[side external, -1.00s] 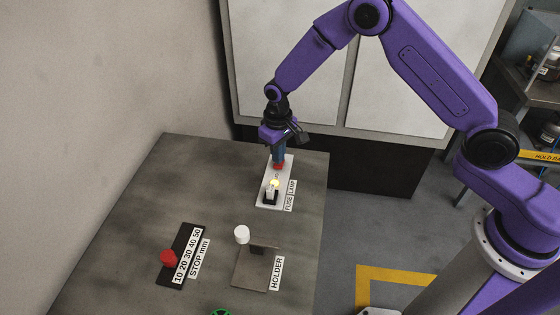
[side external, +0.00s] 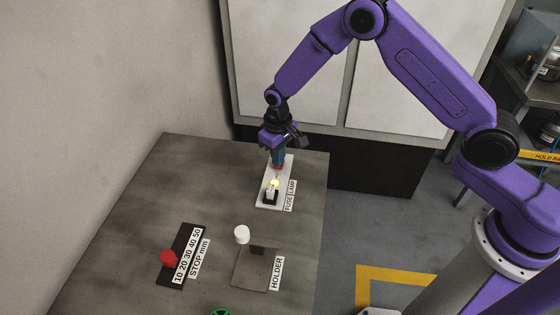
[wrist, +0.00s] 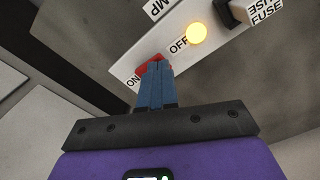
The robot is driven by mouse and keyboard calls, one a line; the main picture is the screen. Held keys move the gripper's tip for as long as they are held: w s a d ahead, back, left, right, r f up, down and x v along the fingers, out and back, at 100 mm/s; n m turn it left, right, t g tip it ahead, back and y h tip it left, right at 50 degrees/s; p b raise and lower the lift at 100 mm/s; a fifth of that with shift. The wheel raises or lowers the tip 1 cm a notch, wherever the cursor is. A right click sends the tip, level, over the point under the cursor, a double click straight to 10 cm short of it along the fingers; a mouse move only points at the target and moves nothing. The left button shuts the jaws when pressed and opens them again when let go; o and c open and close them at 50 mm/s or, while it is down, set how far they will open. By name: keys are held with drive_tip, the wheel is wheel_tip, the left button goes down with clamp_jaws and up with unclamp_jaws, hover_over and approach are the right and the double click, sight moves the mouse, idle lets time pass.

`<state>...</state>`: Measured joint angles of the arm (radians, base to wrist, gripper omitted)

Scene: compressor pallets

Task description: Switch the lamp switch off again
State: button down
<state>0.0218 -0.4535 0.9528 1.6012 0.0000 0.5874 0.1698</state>
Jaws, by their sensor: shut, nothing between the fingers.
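The red lamp switch (wrist: 152,62) sits on a white panel (wrist: 125,70) between the ON and OFF marks. My gripper (wrist: 152,75) is shut, with its blue fingertips right at the switch and covering part of it; I cannot tell whether they touch. The lamp (wrist: 197,33) beside the OFF mark glows yellow. In the side external view the lamp (side external: 275,184) is lit too. My gripper (side external: 279,165) points down over the far end of the panel (side external: 264,204) there, hiding most of the switch.
The fuse block (side external: 270,196) stands on the same panel, close to the lamp. Nearer on the table (side external: 215,165) are the stop scale (side external: 190,245) with a red knob (side external: 168,258) and the holder plate (side external: 245,275) with a white cylinder (side external: 241,234).

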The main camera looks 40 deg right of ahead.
drive_tip(key=shift+f, duration=0.25)
drive_tip(key=shift+r, duration=3.5)
drive_tip(key=shift+s+r, duration=0.1)
drive_tip(key=s+d+r+n, duration=0.1)
drive_tip(key=s+r+n, duration=0.1)
drive_tip(key=s+r, duration=0.45)
drive_tip(key=s+r+n, duration=0.3)
drive_tip(key=s+r, duration=0.1)
drive_tip(key=s, duration=0.6)
drive_tip(key=s+d+r+n, duration=0.2)
drive_tip(key=s+d, duration=0.3)
drive_tip(key=s, duration=0.4)
drive_tip(key=s+d+r+n, duration=0.2)
drive_tip(key=s+d, duration=0.4)
drive_tip(key=s, duration=0.4)
drive_tip(key=shift+n, duration=0.3)
